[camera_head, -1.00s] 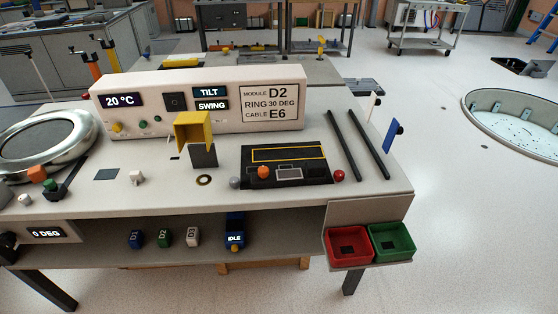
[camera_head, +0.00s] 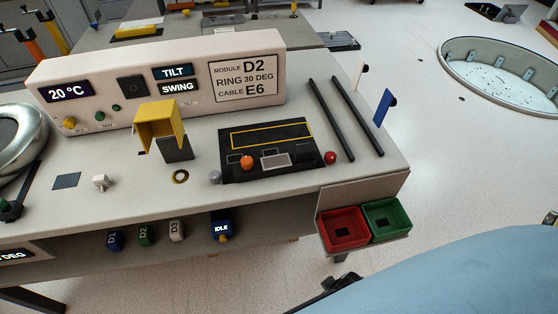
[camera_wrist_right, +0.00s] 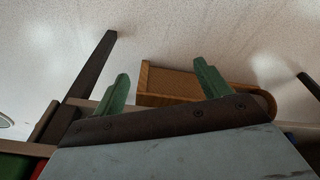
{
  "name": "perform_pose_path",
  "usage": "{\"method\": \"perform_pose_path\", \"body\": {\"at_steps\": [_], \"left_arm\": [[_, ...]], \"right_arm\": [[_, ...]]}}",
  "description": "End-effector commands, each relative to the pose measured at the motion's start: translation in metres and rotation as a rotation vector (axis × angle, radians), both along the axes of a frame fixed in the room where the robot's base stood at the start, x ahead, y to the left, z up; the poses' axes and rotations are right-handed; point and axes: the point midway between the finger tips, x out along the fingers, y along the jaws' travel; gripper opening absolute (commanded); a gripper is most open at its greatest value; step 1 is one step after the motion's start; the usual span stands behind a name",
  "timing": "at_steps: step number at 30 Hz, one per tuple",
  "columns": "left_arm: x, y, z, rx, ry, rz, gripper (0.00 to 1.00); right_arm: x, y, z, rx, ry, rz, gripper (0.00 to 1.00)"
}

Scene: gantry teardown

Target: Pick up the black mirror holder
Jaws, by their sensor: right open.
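No thing is clearly recognisable as the black mirror holder. A small black block (camera_head: 305,152) lies on the black mat with a yellow outline (camera_head: 228,170). A dark upright plate (camera_head: 175,149) stands under a yellow hood (camera_head: 160,118); I cannot tell whether either is the holder. In the right wrist view my right gripper (camera_wrist_right: 160,86) is open, its two green fingers apart with nothing between them. In the head view a large pale-blue part of my right arm fills the lower right, off the table's front right corner. My left gripper is not in view.
A red bin (camera_head: 343,229) and a green bin (camera_head: 387,220) hang at the table's front right. Two black rods (camera_head: 331,119) lie behind them.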

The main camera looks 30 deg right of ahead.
Motion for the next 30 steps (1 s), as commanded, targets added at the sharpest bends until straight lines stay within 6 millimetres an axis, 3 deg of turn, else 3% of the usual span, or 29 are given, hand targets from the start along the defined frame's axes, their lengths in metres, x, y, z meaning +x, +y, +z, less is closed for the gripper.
{"method": "perform_pose_path", "body": {"at_steps": [1, 3, 11, 15, 21, 25, 30], "left_arm": [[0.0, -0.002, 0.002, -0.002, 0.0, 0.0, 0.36], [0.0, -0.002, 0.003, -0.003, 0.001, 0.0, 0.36], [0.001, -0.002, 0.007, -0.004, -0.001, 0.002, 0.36], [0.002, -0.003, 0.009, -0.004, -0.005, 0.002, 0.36], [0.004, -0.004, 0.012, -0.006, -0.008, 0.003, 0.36], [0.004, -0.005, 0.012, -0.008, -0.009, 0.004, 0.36], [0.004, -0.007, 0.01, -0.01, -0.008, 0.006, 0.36]], "right_arm": [[0.013, 0.003, 0.025, 0.003, -0.022, -0.005, 0.75], [0.025, 0.006, 0.053, 0.004, -0.04, -0.014, 0.75], [0.048, 0.011, 0.146, 0.009, -0.095, -0.04, 0.75], [0.103, -0.018, 0.209, -0.054, -0.413, -0.185, 0.75], [0.149, -0.029, 0.306, -0.009, -0.8, -0.298, 0.75], [0.159, -0.028, 0.342, 0.035, -0.933, -0.321, 0.75], [0.177, -0.031, 0.347, 0.05, -0.974, -0.328, 0.75]]}}
